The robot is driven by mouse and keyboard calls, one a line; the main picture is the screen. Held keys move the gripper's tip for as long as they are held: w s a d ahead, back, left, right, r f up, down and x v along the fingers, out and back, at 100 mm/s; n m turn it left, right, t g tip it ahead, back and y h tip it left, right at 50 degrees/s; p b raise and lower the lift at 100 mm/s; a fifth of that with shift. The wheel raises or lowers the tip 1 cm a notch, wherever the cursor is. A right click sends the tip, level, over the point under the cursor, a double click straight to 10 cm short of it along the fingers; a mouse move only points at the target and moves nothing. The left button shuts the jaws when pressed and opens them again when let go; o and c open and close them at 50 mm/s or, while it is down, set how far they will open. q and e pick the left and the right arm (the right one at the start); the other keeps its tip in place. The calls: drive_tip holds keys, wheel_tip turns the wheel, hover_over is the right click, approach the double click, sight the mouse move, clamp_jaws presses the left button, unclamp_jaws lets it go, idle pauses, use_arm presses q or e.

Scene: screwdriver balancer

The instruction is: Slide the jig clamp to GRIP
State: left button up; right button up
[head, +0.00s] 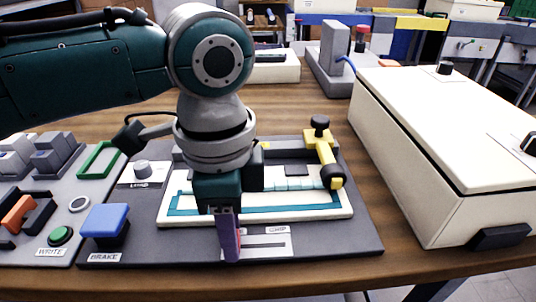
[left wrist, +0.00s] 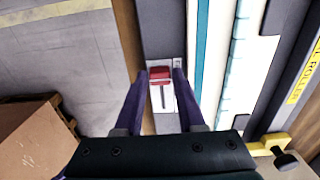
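The jig clamp shows as a red sliding knob (left wrist: 160,74) in the left wrist view. It sits at the upper end of a dark slot in a white plate (left wrist: 176,103). In the head view the plate, labelled GRIP (head: 277,231), lies at the front of the grey jig board, and my gripper hides the knob at its left end. My left gripper (head: 229,250) points down there. Its two purple fingers (left wrist: 164,72) stand open on either side of the knob; I cannot tell whether either touches it. My right gripper is not in view.
A blue BRAKE button (head: 105,220) stands left of my gripper, with a green WRITE button (head: 60,235) farther left. A yellow-and-black lever (head: 326,155) stands behind on the right. A large cream case (head: 440,130) fills the table's right side. The table's front edge is close.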

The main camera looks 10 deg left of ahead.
use_arm(q)
clamp_jaws()
drive_tip(key=shift+d, duration=0.1)
idle(1.1)
